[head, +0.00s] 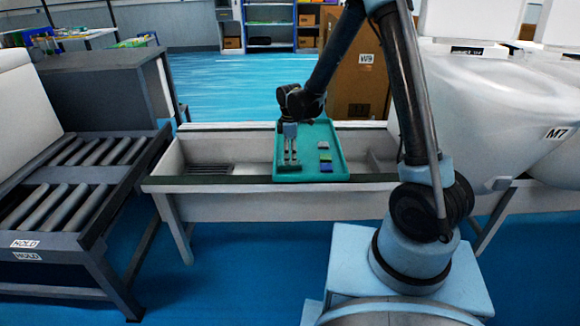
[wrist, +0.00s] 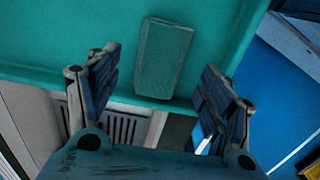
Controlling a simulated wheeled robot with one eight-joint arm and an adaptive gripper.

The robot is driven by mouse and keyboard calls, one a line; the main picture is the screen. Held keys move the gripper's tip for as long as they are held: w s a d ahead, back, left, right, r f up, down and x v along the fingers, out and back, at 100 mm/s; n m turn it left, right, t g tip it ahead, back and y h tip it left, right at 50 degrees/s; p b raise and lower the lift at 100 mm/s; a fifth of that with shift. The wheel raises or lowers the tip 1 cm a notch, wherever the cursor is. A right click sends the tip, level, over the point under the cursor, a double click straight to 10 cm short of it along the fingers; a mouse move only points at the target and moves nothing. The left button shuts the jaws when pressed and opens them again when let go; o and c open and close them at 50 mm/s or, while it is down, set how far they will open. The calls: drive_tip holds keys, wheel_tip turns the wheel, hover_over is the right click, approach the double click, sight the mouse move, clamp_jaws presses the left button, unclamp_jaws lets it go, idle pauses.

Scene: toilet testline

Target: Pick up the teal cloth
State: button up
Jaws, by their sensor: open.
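The teal cloth (wrist: 163,57) is a folded rectangular pad lying flat in a teal tray (wrist: 80,22). In the wrist view it lies ahead of the two spread fingers, in the space between them. In the head view, my gripper (head: 290,158) points down over the left part of the tray (head: 335,130). A dark green patch (head: 289,168) just below the fingertips looks like the cloth. My gripper is open with nothing between its fingers. I cannot tell the exact height of the fingertips above the cloth.
Small green (head: 323,145), grey (head: 325,156) and blue (head: 326,167) pieces lie in the tray's right part. The tray sits across a pale trough (head: 215,200). A roller conveyor (head: 70,190) stands left, and white toilets (head: 500,100) stand right.

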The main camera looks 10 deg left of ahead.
drive_tip(key=shift+f, duration=1.55)
drive_tip(key=c, duration=1)
drive_tip(key=shift+o, duration=0.2)
drive_tip(key=shift+r, duration=0.1)
wheel_tip(320, 180, up, 10)
